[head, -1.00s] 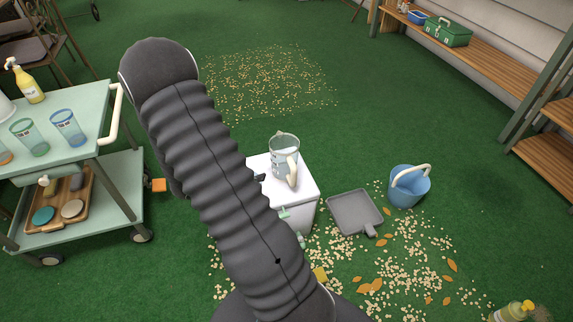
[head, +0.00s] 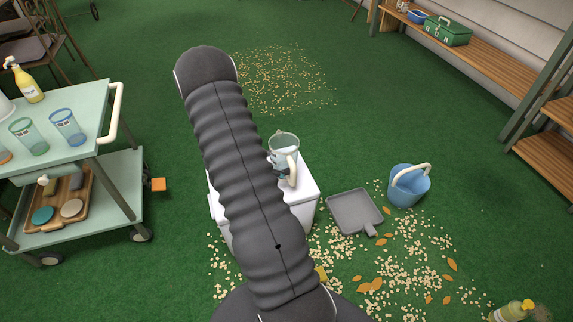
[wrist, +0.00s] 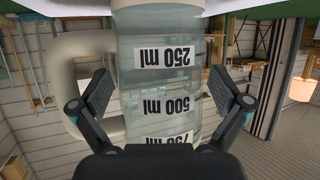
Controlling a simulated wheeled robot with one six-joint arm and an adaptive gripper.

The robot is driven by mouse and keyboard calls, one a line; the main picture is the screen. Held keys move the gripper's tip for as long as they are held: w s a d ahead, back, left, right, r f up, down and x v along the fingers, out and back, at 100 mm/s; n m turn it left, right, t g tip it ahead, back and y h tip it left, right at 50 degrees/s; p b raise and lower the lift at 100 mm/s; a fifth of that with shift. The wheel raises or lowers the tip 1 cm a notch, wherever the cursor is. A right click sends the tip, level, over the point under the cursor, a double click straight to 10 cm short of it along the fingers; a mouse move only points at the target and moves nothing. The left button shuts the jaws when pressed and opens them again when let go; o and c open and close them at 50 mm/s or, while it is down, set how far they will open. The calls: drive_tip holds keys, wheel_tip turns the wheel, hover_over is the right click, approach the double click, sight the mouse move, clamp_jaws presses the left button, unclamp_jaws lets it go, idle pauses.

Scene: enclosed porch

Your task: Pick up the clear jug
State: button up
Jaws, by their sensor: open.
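The clear jug (head: 284,150) stands upright on a white box (head: 305,196), its pale handle toward the front right in the head view. In the wrist view the jug (wrist: 165,85) fills the middle upside down, with 250, 500 and 750 ml labels and its handle at the left. My gripper (wrist: 160,95) is open, with one dark finger on each side of the jug's body. Gaps seem to show between the fingertips and the jug wall. In the head view my arm hides most of the gripper and the box's left part.
A grey dustpan (head: 355,211) and a blue bucket (head: 408,186) stand right of the box, among spilled pellets and leaves. A green cart (head: 110,150) with cups and a spray bottle stands at left.

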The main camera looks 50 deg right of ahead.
drive_tip(key=shift+x, duration=1.1)
drive_tip(key=c, duration=1)
drive_tip(key=shift+r, duration=0.15)
